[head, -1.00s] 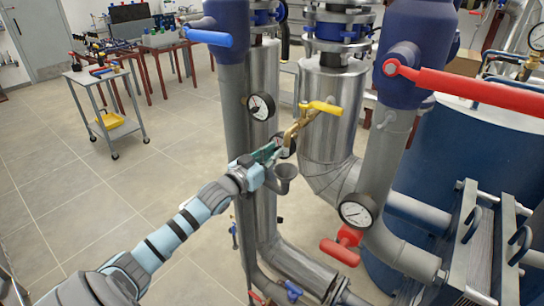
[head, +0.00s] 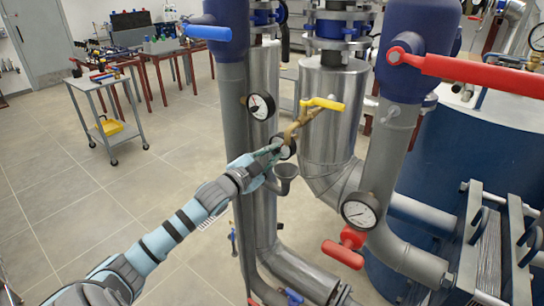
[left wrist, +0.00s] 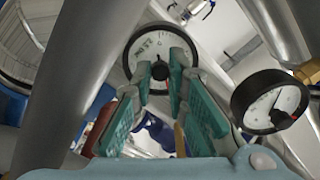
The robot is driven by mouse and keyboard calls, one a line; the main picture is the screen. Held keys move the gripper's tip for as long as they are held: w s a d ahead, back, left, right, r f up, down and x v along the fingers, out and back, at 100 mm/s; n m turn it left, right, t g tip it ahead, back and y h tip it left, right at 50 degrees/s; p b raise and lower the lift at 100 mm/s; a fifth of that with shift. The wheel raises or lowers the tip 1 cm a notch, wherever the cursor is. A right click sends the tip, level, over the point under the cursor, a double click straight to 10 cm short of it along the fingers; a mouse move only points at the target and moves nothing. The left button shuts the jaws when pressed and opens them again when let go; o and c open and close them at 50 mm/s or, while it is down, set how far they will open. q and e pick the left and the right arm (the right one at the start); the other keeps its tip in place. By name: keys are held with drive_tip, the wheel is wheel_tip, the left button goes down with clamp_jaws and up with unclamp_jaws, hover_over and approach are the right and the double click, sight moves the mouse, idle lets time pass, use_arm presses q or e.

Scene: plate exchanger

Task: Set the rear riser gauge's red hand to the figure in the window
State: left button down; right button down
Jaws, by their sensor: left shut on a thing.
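A round white gauge (left wrist: 158,40) with a black rim faces the left wrist camera, with small dark figures on its upper left face, too small to read surely. Its black centre knob (left wrist: 160,71) sits between my left gripper's teal fingertips (left wrist: 160,78), which are shut on it. A bit of red shows beside the knob; most of the red hand and the lower dial are hidden by the fingers. In the head view, this gauge (head: 288,149) is partly hidden by my left gripper (head: 272,153), below the yellow-handled valve (head: 322,104). My right gripper is not in view.
A second gauge (head: 260,106) is on the grey riser just above; a third (head: 360,210) is lower right near a red valve handle (head: 343,254). Pipes crowd the right; floor is open at left.

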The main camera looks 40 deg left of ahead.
use_arm(q)
drive_tip(key=shift+m, duration=0.5)
drive_tip(key=c, duration=1.6)
unclamp_jaws()
drive_tip(key=shift+o, duration=0.2)
